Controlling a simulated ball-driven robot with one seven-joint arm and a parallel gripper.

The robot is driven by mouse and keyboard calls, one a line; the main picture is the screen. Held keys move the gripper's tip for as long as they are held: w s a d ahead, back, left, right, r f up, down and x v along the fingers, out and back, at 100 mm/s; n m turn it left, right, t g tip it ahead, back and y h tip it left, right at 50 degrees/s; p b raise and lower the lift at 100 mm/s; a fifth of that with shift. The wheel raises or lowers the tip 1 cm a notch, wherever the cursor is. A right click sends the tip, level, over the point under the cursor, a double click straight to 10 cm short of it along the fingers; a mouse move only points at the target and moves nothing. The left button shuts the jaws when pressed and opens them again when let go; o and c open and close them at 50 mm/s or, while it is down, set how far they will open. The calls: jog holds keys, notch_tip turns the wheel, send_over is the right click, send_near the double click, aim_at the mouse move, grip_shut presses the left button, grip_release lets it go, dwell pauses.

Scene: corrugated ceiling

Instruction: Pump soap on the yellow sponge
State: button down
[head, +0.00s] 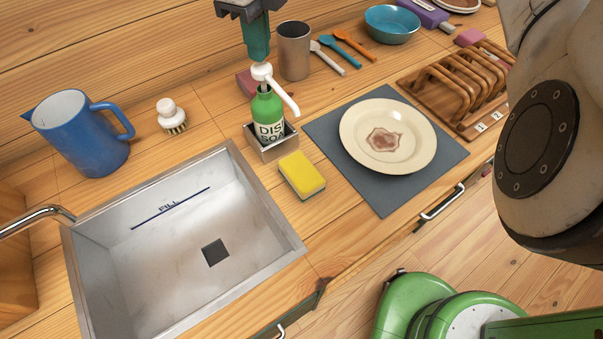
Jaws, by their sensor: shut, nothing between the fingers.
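A green dish soap bottle (268,114) with a white pump head (263,72) stands upright in a small metal holder (272,153). The pump's spout points down and to the right. A yellow sponge (302,172) with a darker underside lies on the counter just in front of the holder, to the lower right of the bottle. My gripper (258,58) is shut and points down directly over the pump head. Its fingertips are at or just above the pump top; I cannot tell whether they touch.
A metal sink (150,270) lies to the left. A stained plate (410,150) sits on a grey mat (455,155) to the right. A blue pitcher (78,140), a brush (171,117), a metal cup (294,50) and a wooden rack (440,107) stand around.

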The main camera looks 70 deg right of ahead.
aim_at(261, 67)
jog(key=shift+f, duration=0.25)
jog(key=shift+f+b, duration=1.45)
jog(key=shift+b, duration=0.2)
jog(key=shift+r, duration=0.1)
jog(key=shift+r+p, duration=0.6)
jog(key=shift+r, duration=1)
notch_tip(261, 67, up, 6)
jog(key=p, duration=0.2)
jog(key=shift+p, duration=0.35)
